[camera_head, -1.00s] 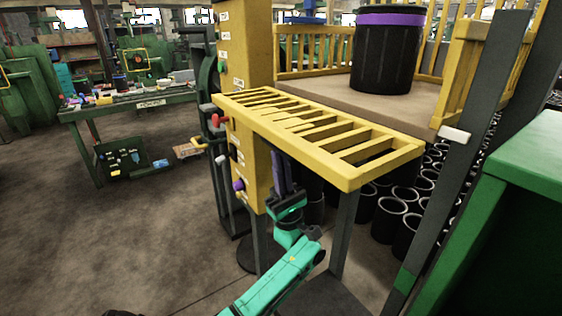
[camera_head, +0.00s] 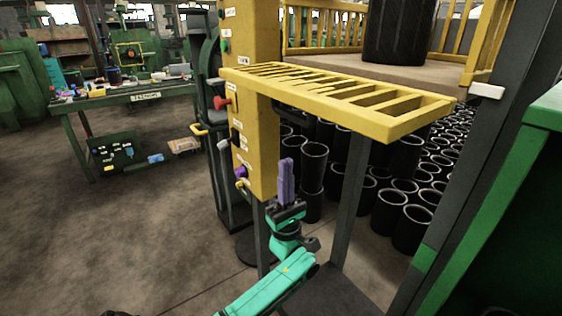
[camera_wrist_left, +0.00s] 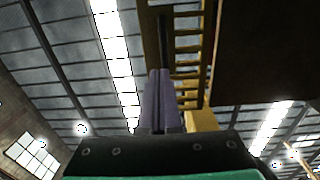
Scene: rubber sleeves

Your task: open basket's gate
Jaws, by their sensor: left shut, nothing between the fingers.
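The basket's gate (camera_head: 385,130) is a yellow slatted panel. It lies about flat, jutting toward me from in front of the basket, beside the yellow post (camera_head: 252,140). The basket has yellow railings (camera_head: 325,33) and a brown floor (camera_head: 425,72). My left gripper (camera_head: 286,162) points up below the gate, just right of the post's lower end. Its purple fingers are shut, empty and apart from the gate. In the left wrist view the fingers (camera_wrist_left: 158,75) point up, with the gate's slats (camera_wrist_left: 188,45) above them. My right gripper is out of view.
Many black sleeves (camera_head: 412,228) stand under and behind the gate. A dark leg (camera_head: 350,200) is near my left gripper. A green cabinet (camera_head: 510,210) is at right. Open floor (camera_head: 130,240) lies at left.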

